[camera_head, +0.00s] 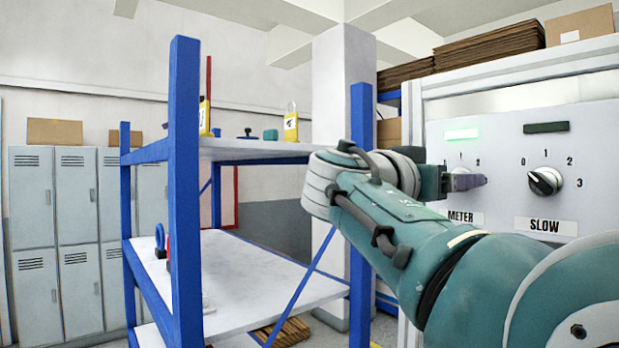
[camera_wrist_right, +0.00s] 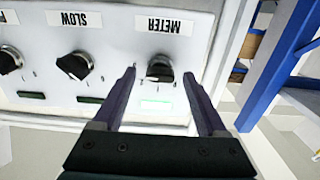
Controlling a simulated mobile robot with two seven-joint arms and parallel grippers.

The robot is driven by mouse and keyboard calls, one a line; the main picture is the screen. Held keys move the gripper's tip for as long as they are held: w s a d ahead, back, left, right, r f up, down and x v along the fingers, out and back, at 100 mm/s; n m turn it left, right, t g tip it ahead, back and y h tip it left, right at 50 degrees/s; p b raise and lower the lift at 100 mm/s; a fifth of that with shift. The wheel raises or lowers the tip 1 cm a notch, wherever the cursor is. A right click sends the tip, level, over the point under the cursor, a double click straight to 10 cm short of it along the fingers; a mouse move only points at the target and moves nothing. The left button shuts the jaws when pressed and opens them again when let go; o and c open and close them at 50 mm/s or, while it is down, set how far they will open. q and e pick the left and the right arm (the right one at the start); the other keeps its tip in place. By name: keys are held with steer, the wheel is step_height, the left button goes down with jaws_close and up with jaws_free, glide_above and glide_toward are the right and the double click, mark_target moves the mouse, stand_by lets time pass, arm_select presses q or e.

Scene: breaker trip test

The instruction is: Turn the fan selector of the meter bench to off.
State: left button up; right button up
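The meter bench panel (camera_head: 602,120) is grey, at the right of the head view, with black rotary selectors. The METER selector shows upside down in the right wrist view (camera_wrist_right: 160,67); its lamp (camera_head: 462,134) is lit green. The SLOW selector (camera_head: 545,181) has positions 0 to 3 and a dark lamp (camera_head: 546,127). A third selector (camera_wrist_right: 10,60) is at the wrist view's left edge, its label cut off. I read no FAN label. My right gripper (camera_wrist_right: 159,73) is open, its fingers either side of the METER selector; contact is unclear. My left gripper is not in view.
A blue-framed shelf (camera_head: 184,200) with small items stands left of the bench. Grey lockers (camera_head: 70,200) line the back wall. Cardboard (camera_head: 490,44) and a box (camera_head: 580,25) lie on top of the bench. My right arm covers part of the panel.

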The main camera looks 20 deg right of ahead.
jaws_close()
stand_by(0.4)
steer(key=shift+d+f+n+p, duration=0.1)
steer(key=shift+n+p, duration=0.55)
steer(key=shift+n, duration=6.15)
steer(key=shift+f+n+p, duration=0.1)
steer(key=shift+n+p, duration=0.55)
steer(key=shift+n, duration=6.15)
